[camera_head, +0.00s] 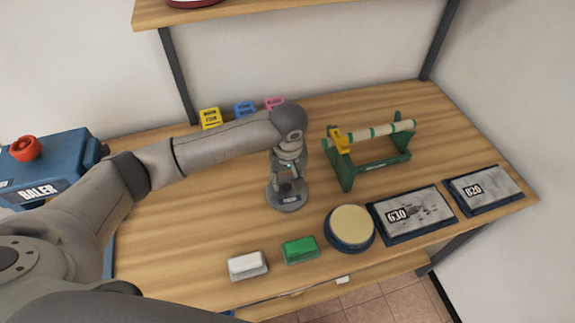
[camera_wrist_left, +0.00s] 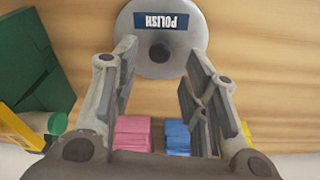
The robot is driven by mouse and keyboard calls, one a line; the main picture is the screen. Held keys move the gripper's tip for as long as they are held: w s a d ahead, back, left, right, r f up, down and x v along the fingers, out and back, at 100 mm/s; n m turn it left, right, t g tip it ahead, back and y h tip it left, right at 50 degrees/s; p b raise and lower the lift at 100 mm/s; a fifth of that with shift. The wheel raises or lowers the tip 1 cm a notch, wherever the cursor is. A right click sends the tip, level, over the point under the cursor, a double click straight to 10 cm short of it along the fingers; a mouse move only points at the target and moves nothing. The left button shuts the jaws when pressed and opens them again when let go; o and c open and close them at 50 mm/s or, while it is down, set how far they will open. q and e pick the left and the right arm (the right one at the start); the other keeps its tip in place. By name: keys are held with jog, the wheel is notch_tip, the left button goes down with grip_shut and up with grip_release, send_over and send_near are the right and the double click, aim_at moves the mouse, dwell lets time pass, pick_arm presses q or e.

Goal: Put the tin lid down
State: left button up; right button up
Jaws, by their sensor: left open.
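The tin lid (camera_head: 290,204) is a grey disc with a dark knob and a POLISH label. It appears to lie flat on the wooden table. My left gripper (camera_head: 289,184) points down just over it. In the left wrist view the lid (camera_wrist_left: 186,57) shows beyond the fingertips, with its knob about midway between the two spread fingers (camera_wrist_left: 152,60). The fingers are open and hold nothing. A round dark-blue tin (camera_head: 338,239) with a cream-coloured top stands to the right and nearer the front edge. My right gripper is not in view.
A green stand (camera_head: 347,178) with a striped roller is to the right. Plates marked 630 (camera_head: 410,213) and 020 (camera_head: 482,189) lie farther right. Green (camera_head: 300,249) and white (camera_head: 247,265) blocks lie in front. Yellow (camera_head: 210,118), blue (camera_head: 244,108) and pink (camera_head: 273,103) blocks stand behind.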

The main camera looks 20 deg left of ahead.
pick_arm(q)
notch_tip(320, 180, up, 8)
jog(key=s, duration=0.1)
jog(key=shift+d+f+b, duration=0.15)
jog(key=shift+d+b, duration=0.05)
jog(key=shift+b, duration=0.1)
dwell(0.3)
